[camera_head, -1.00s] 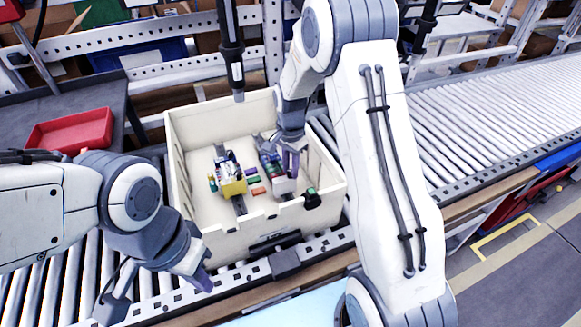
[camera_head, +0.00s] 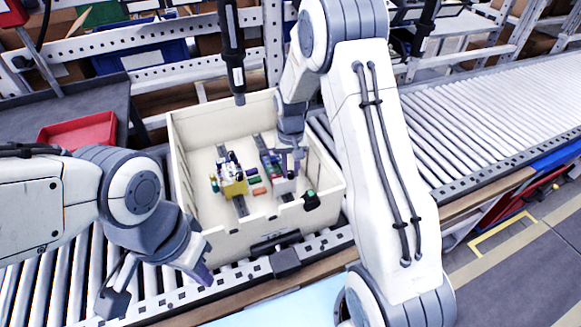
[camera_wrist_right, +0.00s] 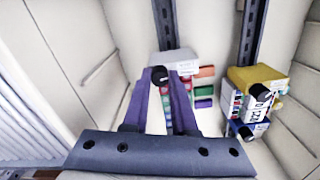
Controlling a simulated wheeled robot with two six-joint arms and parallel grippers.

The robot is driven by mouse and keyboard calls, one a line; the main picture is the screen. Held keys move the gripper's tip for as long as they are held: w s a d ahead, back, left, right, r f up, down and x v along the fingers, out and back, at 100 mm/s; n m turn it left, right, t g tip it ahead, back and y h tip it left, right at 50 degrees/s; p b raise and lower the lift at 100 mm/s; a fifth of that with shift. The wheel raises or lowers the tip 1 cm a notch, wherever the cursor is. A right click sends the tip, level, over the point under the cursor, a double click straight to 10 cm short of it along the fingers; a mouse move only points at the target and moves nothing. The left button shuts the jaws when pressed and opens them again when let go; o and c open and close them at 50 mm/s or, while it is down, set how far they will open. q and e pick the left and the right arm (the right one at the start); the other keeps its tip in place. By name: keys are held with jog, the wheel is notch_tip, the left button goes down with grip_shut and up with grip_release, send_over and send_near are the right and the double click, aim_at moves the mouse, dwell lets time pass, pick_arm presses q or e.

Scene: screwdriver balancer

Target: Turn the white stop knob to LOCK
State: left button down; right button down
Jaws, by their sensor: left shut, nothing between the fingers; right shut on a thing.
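A pale terminal block (camera_wrist_right: 172,64) sits on a rail in the bin; in the head view it is the pale block (camera_head: 283,185) under my right gripper. My right gripper (camera_head: 291,157) reaches down into the bin. In the right wrist view, its purple fingers (camera_wrist_right: 172,80) are closed around a small part with a dark round end (camera_wrist_right: 159,75), at the block. I cannot make out a white stop knob or its LOCK mark; the fingers cover that spot. My left gripper (camera_head: 203,273) is shut and empty, outside the bin at its front left.
The cream bin (camera_head: 187,151) has tall walls close around my right gripper. A yellow block (camera_head: 235,188) with colored modules sits on the left rail. Loose colored pieces (camera_head: 257,191) lie between the rails. A dark tool (camera_head: 232,50) hangs above the bin's back edge.

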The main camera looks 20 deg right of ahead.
aim_at(290, 172)
jog(key=n, duration=0.3)
jog(key=shift+w+r+n+p, duration=0.1)
jog(key=shift+n+p, duration=0.2)
jog(key=shift+n, duration=1.9)
jog(key=c, duration=0.7)
grip_release()
notch_tip(290, 172, up, 10)
jog(key=shift+r+b, duration=0.2)
jog(key=shift+b, duration=0.1)
